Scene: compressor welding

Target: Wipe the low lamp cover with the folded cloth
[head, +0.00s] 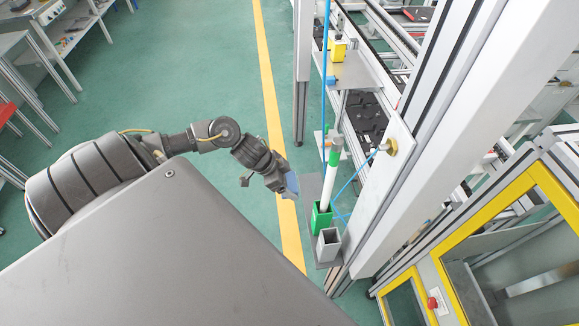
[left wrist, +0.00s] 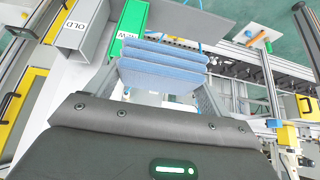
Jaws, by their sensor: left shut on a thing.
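My left gripper (head: 281,181) is shut on the folded cloth (head: 292,184), a light blue pad, beside the workstation's small shelf. In the left wrist view the cloth (left wrist: 162,66) shows as stacked blue layers between the fingers. A white tube (head: 333,175) with a grey and green top stands in a green holder (head: 321,217), to the right of the cloth. The cloth appears apart from the tube. I cannot tell for certain which part is the low lamp cover. My right gripper is not in view.
A grey open box (head: 328,243) stands next to the green holder; in the left wrist view the grey box (left wrist: 80,27) reads OLD and the green one (left wrist: 130,20) reads NEW. A white post (head: 400,190) rises at right. Green floor (head: 190,70) is clear at left.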

